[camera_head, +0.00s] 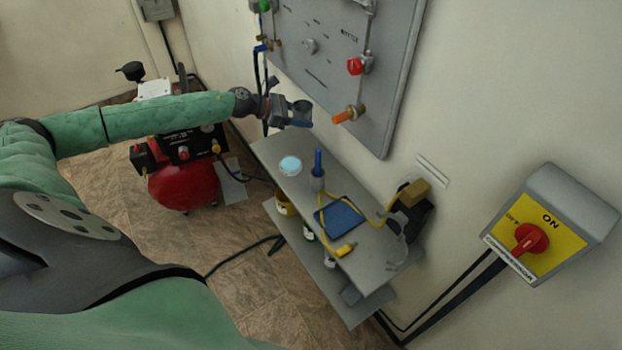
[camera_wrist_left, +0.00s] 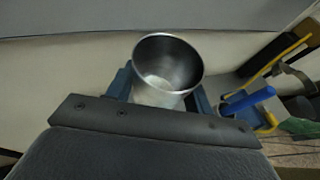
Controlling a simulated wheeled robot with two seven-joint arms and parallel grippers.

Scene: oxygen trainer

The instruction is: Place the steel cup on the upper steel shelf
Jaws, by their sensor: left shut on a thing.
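The steel cup (camera_wrist_left: 168,66) is upright with its open mouth facing the left wrist camera. My left gripper (camera_wrist_left: 160,98) is shut on it, with blue fingers on both sides of the cup. In the head view the left gripper (camera_head: 290,113) holds the cup (camera_head: 301,108) in the air, near the wall panel and above the far end of the shelf. The upper steel shelf (camera_head: 360,255) is a grey rectangular top below and to the right of the gripper. My right gripper does not show.
On the shelf are a round pale-blue-topped item (camera_head: 290,166), a blue-handled tool (camera_head: 317,165), a blue pad (camera_head: 340,217) and a yellow cable (camera_head: 375,222). A lower shelf (camera_head: 340,300) holds bottles. The grey wall panel (camera_head: 390,70) with valves stands close behind. A red compressor (camera_head: 185,185) is left.

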